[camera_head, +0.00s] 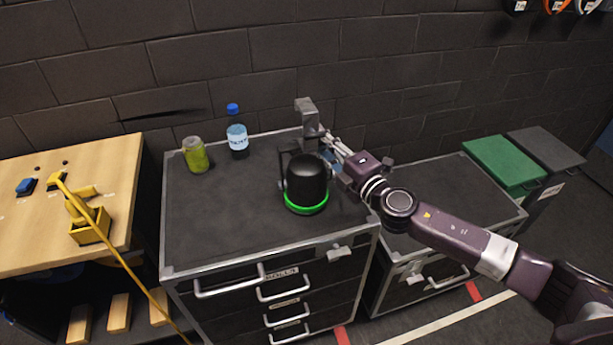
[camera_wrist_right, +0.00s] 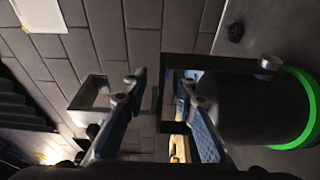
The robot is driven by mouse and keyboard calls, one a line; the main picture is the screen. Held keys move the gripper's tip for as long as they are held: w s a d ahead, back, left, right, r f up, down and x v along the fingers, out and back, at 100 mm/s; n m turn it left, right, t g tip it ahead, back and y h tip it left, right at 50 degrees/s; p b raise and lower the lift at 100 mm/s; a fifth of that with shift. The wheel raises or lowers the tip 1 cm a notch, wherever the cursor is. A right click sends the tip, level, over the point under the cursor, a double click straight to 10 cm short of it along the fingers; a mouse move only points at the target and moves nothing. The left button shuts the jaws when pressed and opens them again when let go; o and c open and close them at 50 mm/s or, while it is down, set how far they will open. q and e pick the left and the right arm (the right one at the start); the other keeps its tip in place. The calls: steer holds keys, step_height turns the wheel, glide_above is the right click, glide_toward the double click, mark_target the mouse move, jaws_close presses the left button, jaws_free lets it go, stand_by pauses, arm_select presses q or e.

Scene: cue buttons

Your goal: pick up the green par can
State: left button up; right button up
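The green par can (camera_head: 306,183) is a black, rounded can with a glowing green ring at its base. It stands upright on the dark top of a flight case (camera_head: 230,225), with a thin dark bracket beside it. My right gripper (camera_head: 327,150) is at the can's back right side, reaching in from the right. In the right wrist view, its two fingers (camera_wrist_right: 160,88) are apart. The can (camera_wrist_right: 255,105) lies to the right of them, with its bracket (camera_wrist_right: 215,62) close to the right fingertip. I cannot tell whether they touch. My left gripper is not in view.
A wooden table (camera_head: 110,190) with a yellow device (camera_head: 85,215) is at the left. A brick wall is behind. The front left of the case top is clear.

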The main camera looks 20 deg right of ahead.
steer(key=shift+w+a+f, duration=0.1)
steer(key=shift+w+a, duration=0.15)
steer(key=shift+w, duration=0.45)
jaws_close()
steer(key=shift+d+r, duration=0.1)
steer(key=shift+r, duration=0.15)
